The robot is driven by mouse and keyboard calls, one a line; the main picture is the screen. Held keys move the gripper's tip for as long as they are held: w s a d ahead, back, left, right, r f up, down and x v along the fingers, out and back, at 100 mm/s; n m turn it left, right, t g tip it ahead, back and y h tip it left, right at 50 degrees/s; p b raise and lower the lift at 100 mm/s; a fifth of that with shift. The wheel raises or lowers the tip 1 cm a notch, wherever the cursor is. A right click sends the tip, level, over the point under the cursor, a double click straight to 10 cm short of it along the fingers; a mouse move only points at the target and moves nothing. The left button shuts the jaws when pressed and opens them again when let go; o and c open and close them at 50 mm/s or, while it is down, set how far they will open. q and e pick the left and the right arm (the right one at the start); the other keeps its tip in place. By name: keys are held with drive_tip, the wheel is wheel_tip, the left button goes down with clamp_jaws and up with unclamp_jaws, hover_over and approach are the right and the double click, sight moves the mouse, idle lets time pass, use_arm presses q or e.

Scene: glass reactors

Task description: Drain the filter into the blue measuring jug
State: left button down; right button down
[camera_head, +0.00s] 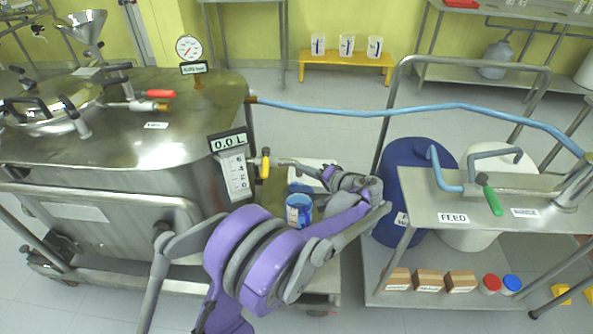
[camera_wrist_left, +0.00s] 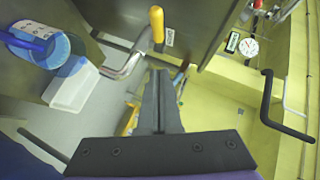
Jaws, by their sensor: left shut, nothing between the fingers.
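The filter is the large steel vessel (camera_head: 110,125) on the left in the head view, with a "0.0 L" display (camera_head: 228,142) on its corner. A yellow valve handle (camera_head: 265,163) sits on its outlet pipe; it also shows at the top of the left wrist view (camera_wrist_left: 157,24), beside the bent pipe (camera_wrist_left: 128,65). The blue measuring jug (camera_head: 299,212) stands below the outlet area, and appears upper left in the wrist view (camera_wrist_left: 62,50). My left gripper (camera_head: 328,175) is shut and empty, near the valve handle and apart from it; its fingers show in the wrist view (camera_wrist_left: 158,78).
A white tray (camera_wrist_left: 72,90) is beside the jug. To the right stand a steel FEED table (camera_head: 425,207) with a green-handled valve (camera_head: 492,198), and a blue drum (camera_head: 405,160). A blue hose (camera_head: 380,110) spans the gap. A yellow bench (camera_head: 345,62) with beakers stands at the back.

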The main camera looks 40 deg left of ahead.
use_arm(q)
drive_tip(key=b, duration=0.1)
approach(268, 162)
drive_tip(key=w+a, duration=0.2)
drive_tip(key=shift+s+a+f+b, duration=0.35)
drive_tip(key=shift+a+f, duration=0.1)
drive_tip(key=shift+a, duration=0.1)
drive_tip(key=shift+s+a+f+b, duration=0.3)
drive_tip(key=shift+s+a+f, duration=0.1)
drive_tip(key=shift+a, duration=0.15)
drive_tip(key=shift+s+a+f, duration=0.2)
drive_tip(key=shift+s+a, duration=0.05)
drive_tip(key=shift+a, duration=0.05)
